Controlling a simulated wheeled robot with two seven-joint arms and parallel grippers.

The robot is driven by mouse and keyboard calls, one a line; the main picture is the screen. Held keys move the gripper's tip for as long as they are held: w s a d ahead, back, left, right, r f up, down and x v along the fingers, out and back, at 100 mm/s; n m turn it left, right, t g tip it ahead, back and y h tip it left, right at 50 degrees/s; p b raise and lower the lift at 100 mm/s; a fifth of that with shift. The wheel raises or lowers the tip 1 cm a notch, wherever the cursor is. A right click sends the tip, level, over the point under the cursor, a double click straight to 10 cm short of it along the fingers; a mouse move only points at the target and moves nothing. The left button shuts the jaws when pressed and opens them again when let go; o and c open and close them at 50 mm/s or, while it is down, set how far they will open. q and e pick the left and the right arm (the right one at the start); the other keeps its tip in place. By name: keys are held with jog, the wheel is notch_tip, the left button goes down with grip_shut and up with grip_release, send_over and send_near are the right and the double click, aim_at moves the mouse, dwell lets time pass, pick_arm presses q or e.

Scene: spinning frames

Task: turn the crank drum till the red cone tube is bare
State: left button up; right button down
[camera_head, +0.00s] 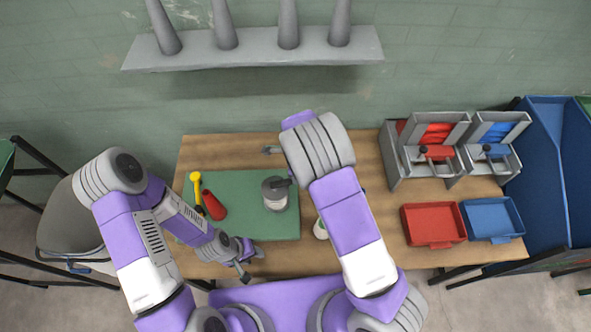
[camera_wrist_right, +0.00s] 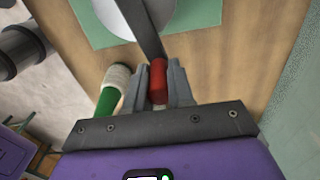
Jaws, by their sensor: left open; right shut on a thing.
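The crank drum (camera_head: 274,197) stands on the green mat, grey-white with a dark crank arm (camera_wrist_right: 147,32) on top. My right gripper (camera_wrist_right: 158,88) is shut on the red crank handle (camera_wrist_right: 158,72) in the right wrist view; my right arm hides it in the head view. The red cone tube (camera_head: 214,205) lies tilted at the mat's left side and shows plain red; no thread is discernible at this size. My left gripper (camera_head: 247,263) is open and empty near the table's front edge, apart from the drum and the red cone.
A yellow piece (camera_head: 196,184) lies beside the red cone. A green cone with pale winding (camera_wrist_right: 112,90) is close to my right gripper. A red tray (camera_head: 433,243) and a blue tray (camera_head: 492,237) are at the right, with grey racks (camera_head: 395,165) behind.

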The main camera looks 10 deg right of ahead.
jog(key=shift+s+a, duration=0.1)
dwell(0.4)
jog(key=c, duration=1)
grip_release()
notch_tip(320, 180, up, 8)
jog(key=shift+f, duration=0.2)
